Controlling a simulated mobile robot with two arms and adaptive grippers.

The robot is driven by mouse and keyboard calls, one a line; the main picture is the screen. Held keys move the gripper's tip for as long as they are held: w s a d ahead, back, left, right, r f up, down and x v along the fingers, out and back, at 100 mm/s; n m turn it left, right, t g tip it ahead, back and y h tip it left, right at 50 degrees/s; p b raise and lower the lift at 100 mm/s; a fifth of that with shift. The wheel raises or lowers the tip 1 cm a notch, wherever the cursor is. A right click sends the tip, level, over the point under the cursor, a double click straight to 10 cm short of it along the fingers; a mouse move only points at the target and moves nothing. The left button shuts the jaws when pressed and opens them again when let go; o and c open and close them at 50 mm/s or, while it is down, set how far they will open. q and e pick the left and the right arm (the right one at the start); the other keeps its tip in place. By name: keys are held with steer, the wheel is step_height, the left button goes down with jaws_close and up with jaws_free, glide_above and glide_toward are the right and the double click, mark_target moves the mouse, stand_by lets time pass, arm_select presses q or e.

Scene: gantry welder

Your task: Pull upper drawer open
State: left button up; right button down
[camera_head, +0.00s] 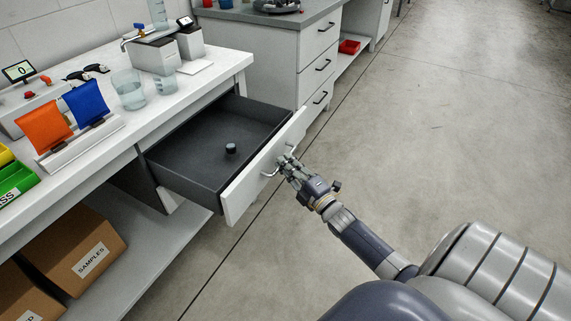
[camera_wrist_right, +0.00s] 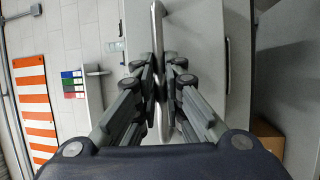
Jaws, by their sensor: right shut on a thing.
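The upper drawer (camera_head: 250,183) is pulled well out from under the white workbench in the head view. It has a white front and a dark grey inside, with a small black round object (camera_head: 231,148) on its floor. My right gripper (camera_head: 286,165) is at the drawer front, shut on the metal bar handle (camera_head: 270,171). In the right wrist view the handle (camera_wrist_right: 157,20) runs upright between the fingers of the gripper (camera_wrist_right: 161,85). My left gripper is not in either view.
The workbench top (camera_head: 150,95) holds glass beakers, an orange and a blue pouch and small devices. Cardboard boxes (camera_head: 75,250) stand on the lower shelf. A second cabinet (camera_head: 300,60) with closed drawers stands behind. The floor (camera_head: 430,130) to the right is clear.

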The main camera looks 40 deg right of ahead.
stand_by(0.3)
steer(key=c, duration=1.8)
jaws_free()
steer(key=shift+f, duration=0.1)
steer(key=shift+o, duration=0.6)
steer(key=s+f, duration=0.2)
steer(key=s, duration=1)
steer(key=shift+w+a, duration=0.1)
